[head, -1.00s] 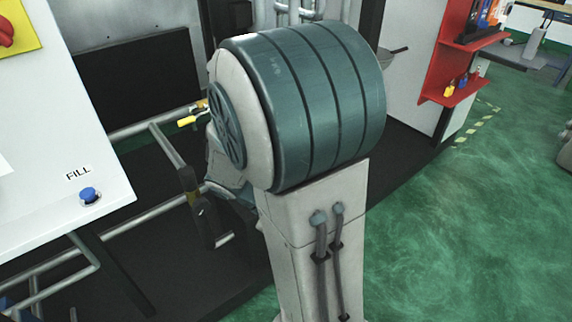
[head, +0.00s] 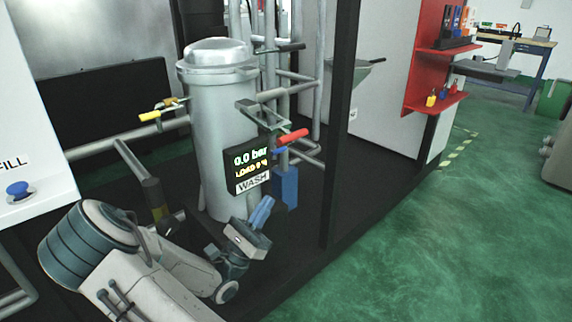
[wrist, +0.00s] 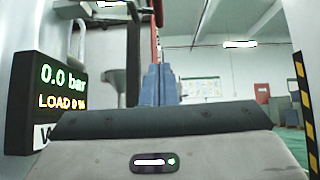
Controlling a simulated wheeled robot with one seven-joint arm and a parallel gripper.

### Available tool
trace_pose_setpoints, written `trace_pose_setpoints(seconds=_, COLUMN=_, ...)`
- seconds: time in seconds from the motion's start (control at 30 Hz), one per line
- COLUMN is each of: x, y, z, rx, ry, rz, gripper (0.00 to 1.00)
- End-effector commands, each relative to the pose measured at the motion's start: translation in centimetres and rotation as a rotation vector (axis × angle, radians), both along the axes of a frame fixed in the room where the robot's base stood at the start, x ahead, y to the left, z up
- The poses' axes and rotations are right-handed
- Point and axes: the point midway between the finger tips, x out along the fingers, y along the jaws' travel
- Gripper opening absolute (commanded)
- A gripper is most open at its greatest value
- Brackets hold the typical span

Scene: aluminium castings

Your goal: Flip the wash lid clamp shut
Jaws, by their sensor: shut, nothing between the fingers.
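The wash vessel (head: 222,115) is a grey-silver cylinder in the head view, with a domed lid (head: 215,50) seated on top. A dark lever (head: 290,47) sticks out to the right at lid height; I cannot tell if it is the clamp handle. My gripper (head: 262,212) is low in front of the vessel, below the WASH display, with blue fingers pointing up. Its fingers also show in the wrist view (wrist: 158,85), together and empty. It is well below the lid and touches nothing I can see.
The WASH display (head: 250,170) reads 0.0 bar and stands close above my gripper; it fills the left of the wrist view (wrist: 58,100). A red-handled lever (head: 292,137) and a yellow-handled valve (head: 150,116) flank the vessel. A black post (head: 341,120) stands right.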

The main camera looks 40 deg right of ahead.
Motion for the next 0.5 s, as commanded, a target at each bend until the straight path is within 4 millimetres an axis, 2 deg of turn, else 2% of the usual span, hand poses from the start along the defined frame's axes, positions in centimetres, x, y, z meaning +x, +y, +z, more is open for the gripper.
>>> trace_pose_setpoints(seconds=0.33, x=0.0, y=-0.3, z=0.3, rx=0.002, ry=-0.003, rz=-0.001, gripper=0.00)
trace_pose_setpoints(seconds=0.5, x=0.0, y=-1.7, z=1.7, rx=0.003, ry=-0.006, rz=-0.004, gripper=0.00)
